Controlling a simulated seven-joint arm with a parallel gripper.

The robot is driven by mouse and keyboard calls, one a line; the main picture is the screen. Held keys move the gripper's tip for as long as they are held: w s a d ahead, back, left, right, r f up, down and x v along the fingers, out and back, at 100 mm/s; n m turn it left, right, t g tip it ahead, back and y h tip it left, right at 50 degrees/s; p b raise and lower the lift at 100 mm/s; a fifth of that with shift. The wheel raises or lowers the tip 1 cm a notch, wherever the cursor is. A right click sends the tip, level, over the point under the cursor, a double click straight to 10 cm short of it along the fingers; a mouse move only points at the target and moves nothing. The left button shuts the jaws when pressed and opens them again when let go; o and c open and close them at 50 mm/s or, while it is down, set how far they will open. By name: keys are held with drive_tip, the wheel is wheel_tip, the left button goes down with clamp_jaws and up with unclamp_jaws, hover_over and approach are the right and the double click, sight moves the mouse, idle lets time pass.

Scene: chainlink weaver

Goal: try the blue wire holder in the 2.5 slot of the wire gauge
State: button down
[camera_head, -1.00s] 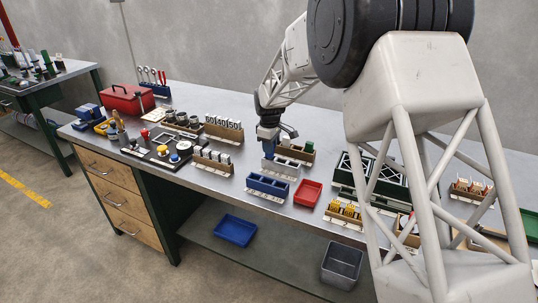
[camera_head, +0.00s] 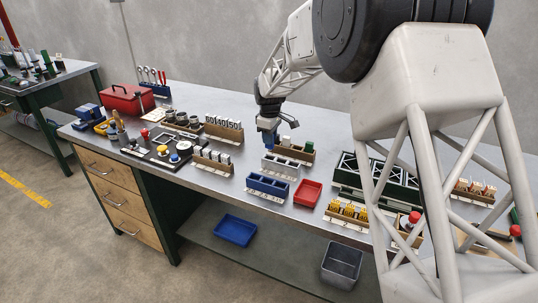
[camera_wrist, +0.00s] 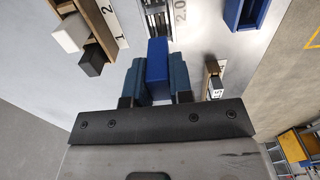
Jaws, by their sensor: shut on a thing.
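My gripper (camera_wrist: 156,82) is shut on the blue wire holder (camera_wrist: 157,60), an upright-looking blue block between its two teal fingers in the wrist view. In the head view my gripper (camera_head: 269,138) is above the bench, behind the left part of the wire gauge. The wire gauge (camera_head: 281,168) is a pale grey block with dark openings and a labelled front strip. In the wrist view part of the gauge (camera_wrist: 158,18) shows beyond the holder, with a 2.0 label beside it. The holder appears clear of the gauge. The 2.5 label cannot be made out.
A wooden rack (camera_head: 306,155) with green and white holders stands right behind the gauge. A blue divided bin (camera_head: 268,186) and a red tray (camera_head: 307,192) are in front. Bare bench lies between.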

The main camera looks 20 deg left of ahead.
drive_tip(key=shift+d, duration=0.1)
drive_tip(key=shift+d+r, duration=0.35)
drive_tip(key=shift+d, duration=0.4)
drive_tip(key=shift+d+r, duration=0.35)
drive_tip(key=shift+d, duration=0.45)
drive_tip(key=shift+d+r, duration=0.35)
drive_tip(key=shift+d, duration=0.4)
drive_tip(key=shift+f, duration=0.15)
drive_tip(key=shift+f, duration=3.45)
drive_tip(key=c, duration=0.9)
unclamp_jaws()
